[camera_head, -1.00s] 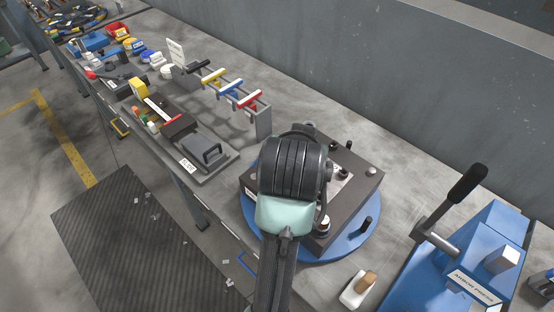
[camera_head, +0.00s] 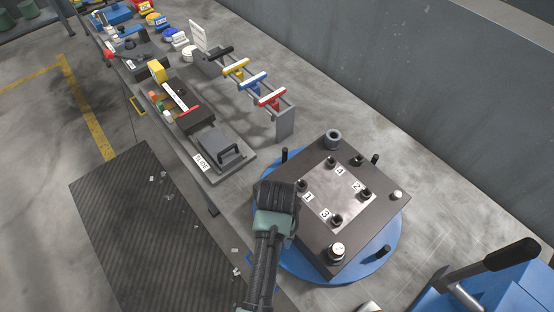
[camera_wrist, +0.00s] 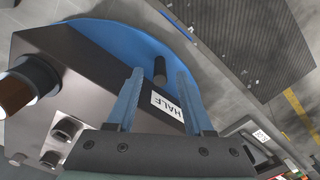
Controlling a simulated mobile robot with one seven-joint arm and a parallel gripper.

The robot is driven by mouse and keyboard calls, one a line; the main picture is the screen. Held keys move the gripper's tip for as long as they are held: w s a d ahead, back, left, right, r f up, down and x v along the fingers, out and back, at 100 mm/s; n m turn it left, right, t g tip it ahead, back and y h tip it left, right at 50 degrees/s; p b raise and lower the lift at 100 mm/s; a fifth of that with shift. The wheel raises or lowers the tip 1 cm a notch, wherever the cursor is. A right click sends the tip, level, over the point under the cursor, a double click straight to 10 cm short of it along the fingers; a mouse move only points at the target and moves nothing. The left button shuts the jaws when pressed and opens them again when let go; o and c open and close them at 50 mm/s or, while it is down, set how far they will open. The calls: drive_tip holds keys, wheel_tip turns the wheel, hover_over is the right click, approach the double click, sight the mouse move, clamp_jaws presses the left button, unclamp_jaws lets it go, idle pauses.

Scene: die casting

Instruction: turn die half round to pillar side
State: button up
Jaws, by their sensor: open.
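The die half (camera_head: 370,222) is a dark square block on a blue round turntable (camera_head: 392,262). Its top has a lighter plate with marks 1 to 4, a bright round post (camera_head: 337,250) at the near corner and a dark ring (camera_head: 333,138) at the far corner. Black pegs stand on the turntable rim, including one at the right (camera_head: 384,251). My gripper (camera_wrist: 160,74) is open beside the block's labelled side. In the wrist view, a black peg (camera_wrist: 160,68) shows between its two blue fingers; contact cannot be told. My wrist hides the fingers in the head view.
A blue arbor press (camera_head: 500,285) with a black-ended lever stands at the lower right. A grey wall runs behind the bench. A dark mat lies on the floor.

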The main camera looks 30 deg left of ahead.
drive_tip(key=shift+f, duration=1.45)
drive_tip(key=shift+c, duration=0.2)
drive_tip(key=shift+w, duration=0.1)
clamp_jaws()
